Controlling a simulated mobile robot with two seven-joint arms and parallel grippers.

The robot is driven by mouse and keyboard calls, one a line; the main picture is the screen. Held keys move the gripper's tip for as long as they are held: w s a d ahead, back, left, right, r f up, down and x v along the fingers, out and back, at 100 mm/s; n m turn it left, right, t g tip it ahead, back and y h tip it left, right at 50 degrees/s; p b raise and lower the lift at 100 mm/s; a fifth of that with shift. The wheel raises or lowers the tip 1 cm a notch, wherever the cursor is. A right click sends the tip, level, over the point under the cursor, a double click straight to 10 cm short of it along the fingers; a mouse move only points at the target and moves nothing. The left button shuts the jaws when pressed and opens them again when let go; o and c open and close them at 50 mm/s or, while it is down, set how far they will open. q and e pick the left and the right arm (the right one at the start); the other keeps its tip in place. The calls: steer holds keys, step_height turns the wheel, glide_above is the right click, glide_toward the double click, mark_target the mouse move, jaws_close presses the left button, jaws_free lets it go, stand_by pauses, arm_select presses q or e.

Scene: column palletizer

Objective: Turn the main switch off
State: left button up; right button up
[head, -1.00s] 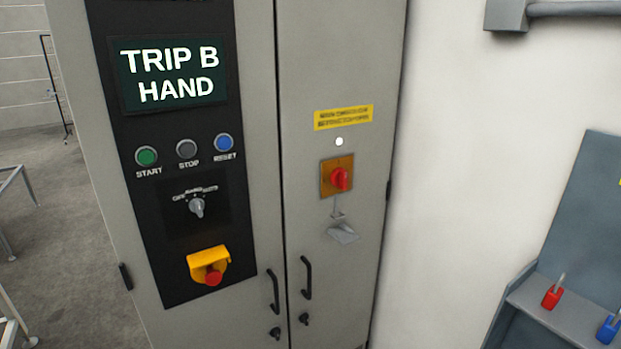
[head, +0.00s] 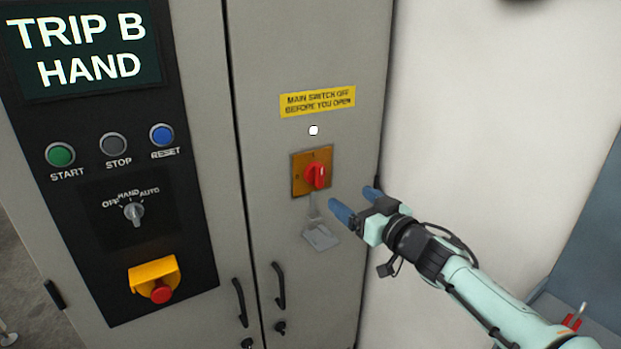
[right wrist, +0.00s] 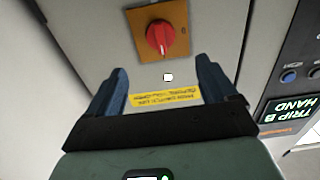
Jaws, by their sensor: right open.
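The main switch is a red rotary knob (head: 317,175) on a yellow-orange plate (head: 298,180), on the right door of the grey cabinet. In the right wrist view the red knob (right wrist: 160,37) shows beyond the fingertips, near the top. A white lamp (head: 313,130) sits above it, and a grey hasp (head: 320,236) hangs below it. My right gripper (head: 354,202) is open and empty, to the right of and below the knob, apart from it. Its two blue fingers also show in the right wrist view (right wrist: 163,80). My left gripper is out of view.
A yellow label (head: 317,101) reads "MAIN SWITCH OFF BEFORE YOU OPEN". The left panel has a display (head: 80,50) reading "TRIP B HAND", buttons, a selector (head: 133,212) and a red emergency stop (head: 161,291). Black door handles (head: 279,285) stick out below.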

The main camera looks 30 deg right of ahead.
mark_target(322, 179)
steer(key=w, duration=0.4)
steer(key=w+p, duration=0.1)
steer(key=w, duration=0.3)
steer(key=w+a, duration=0.1)
steer(key=w, duration=0.3)
steer(key=shift+w+f, duration=0.1)
steer(key=shift+w, duration=0.25)
steer(key=shift+c, duration=0.3)
steer(key=c, duration=1)
